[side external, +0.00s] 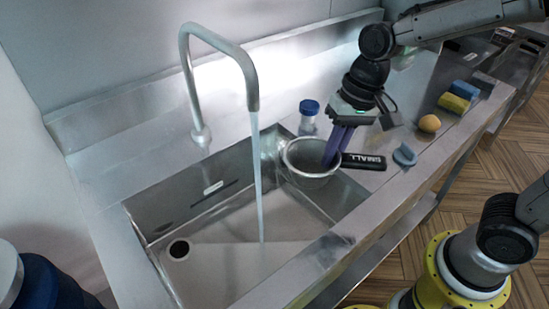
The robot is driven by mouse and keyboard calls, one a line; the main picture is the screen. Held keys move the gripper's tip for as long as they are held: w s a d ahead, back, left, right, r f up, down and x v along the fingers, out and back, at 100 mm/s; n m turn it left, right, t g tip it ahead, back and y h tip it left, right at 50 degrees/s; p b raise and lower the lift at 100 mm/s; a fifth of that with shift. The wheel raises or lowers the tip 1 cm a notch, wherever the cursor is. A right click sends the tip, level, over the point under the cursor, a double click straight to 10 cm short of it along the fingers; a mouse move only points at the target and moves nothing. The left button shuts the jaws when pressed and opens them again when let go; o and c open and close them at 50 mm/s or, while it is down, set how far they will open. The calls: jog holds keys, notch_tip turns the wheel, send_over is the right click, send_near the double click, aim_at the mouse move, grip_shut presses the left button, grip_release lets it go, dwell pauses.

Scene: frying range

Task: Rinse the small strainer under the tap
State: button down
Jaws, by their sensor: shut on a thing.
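The small strainer (300,172) has a round metal bowl and a black handle marked SMALL (363,162). My gripper (331,158), with purple fingers, points down and is shut on the strainer near where the bowl meets the handle. The bowl is at the right end of the sink (225,265), to the right of the water. Whether it touches the sink edge I cannot tell. The tap (250,90) is a tall curved metal spout. A stream of water (257,180) falls from it into the sink, apart from the strainer.
A blue-capped jar (308,115) stands behind the strainer. A blue-grey item (404,155), a yellow-orange round thing (429,124), a yellow block (453,103) and a blue block (464,90) lie on the counter at right. The sink has free room left of the strainer.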

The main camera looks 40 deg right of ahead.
aim_at(358, 154)
jog(key=shift+s+d+r, duration=0.4)
jog(key=shift+s+r, duration=0.25)
jog(key=shift+s, duration=0.05)
jog(key=shift+s+d+r, duration=0.4)
jog(key=shift+s+r, duration=0.3)
jog(key=shift+s, duration=0.05)
jog(key=shift+s+d+r, duration=0.4)
jog(key=shift+s+r, duration=0.25)
jog(key=shift+s, duration=0.05)
